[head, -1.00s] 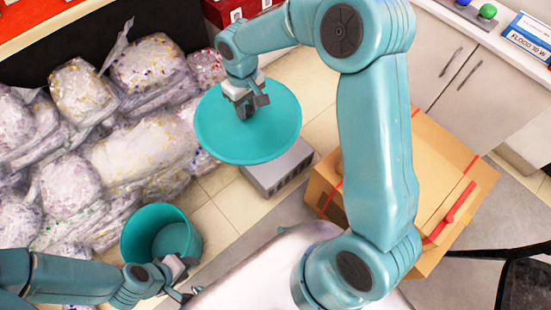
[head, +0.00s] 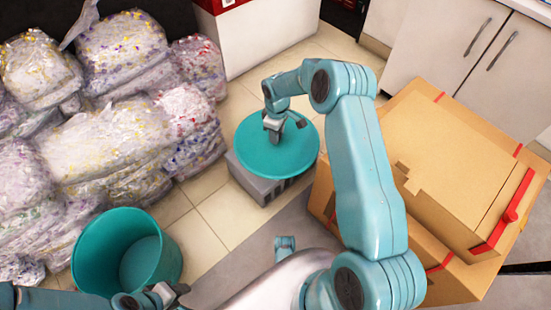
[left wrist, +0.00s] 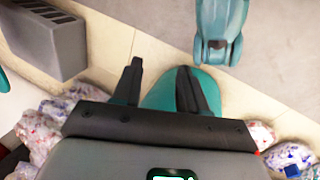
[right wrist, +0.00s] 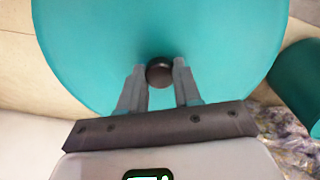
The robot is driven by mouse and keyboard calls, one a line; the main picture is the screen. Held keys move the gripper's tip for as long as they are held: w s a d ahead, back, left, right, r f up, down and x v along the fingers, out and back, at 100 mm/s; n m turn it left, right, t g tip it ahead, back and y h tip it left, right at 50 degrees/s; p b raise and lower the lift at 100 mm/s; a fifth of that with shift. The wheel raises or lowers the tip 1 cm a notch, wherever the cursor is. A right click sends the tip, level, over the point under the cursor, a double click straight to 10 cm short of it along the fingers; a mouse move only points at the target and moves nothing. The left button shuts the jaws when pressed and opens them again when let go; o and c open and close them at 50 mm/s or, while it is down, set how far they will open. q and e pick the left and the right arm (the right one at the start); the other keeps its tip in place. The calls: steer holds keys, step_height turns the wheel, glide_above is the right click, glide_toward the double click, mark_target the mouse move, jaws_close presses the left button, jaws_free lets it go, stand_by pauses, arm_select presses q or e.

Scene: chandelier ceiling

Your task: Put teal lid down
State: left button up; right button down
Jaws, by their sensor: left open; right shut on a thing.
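The teal lid (head: 262,152) is a round disc with a dark knob (right wrist: 160,73) at its centre. My right gripper (head: 286,127) is shut on the knob, and its fingers sit either side of it in the right wrist view (right wrist: 160,85). The lid overlaps the top of a grey box (head: 262,189) in the head view; I cannot tell whether they touch. The open teal bin (head: 92,262) stands upright on the floor at the lower left. My left gripper (head: 175,290) is open and empty beside the bin, which shows behind its fingers in the left wrist view (left wrist: 165,90).
Clear plastic bags of shredded material (head: 110,140) are piled along the left. Cardboard boxes (head: 455,170) stand at the right, below white cabinets (head: 440,40). Tiled floor (head: 205,225) is free between the bin and the grey box.

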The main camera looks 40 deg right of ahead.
step_height(320, 180, down, 11)
steer(key=b, duration=0.3)
steer(key=shift+r+b, duration=0.1)
steer(key=shift+b, duration=0.2)
step_height(320, 180, down, 4)
steer(key=shift+r+b, duration=0.1)
steer(key=shift+b, duration=0.8)
steer(key=shift+f, duration=0.2)
arm_select(q)
steer(key=w+f+t, duration=0.1)
steer(key=w+f, duration=0.3)
steer(key=f, duration=0.2)
steer(key=shift+w+a+t, duration=0.25)
steer(key=shift+a+t, duration=0.15)
steer(key=shift+a, duration=0.05)
arm_select(e)
steer(key=shift+r, duration=0.15)
arm_select(q)
steer(key=shift+f, duration=0.1)
arm_select(e)
steer(key=shift+f, duration=0.45)
steer(key=c, duration=0.8)
jaws_free()
steer(key=shift+r, duration=0.1)
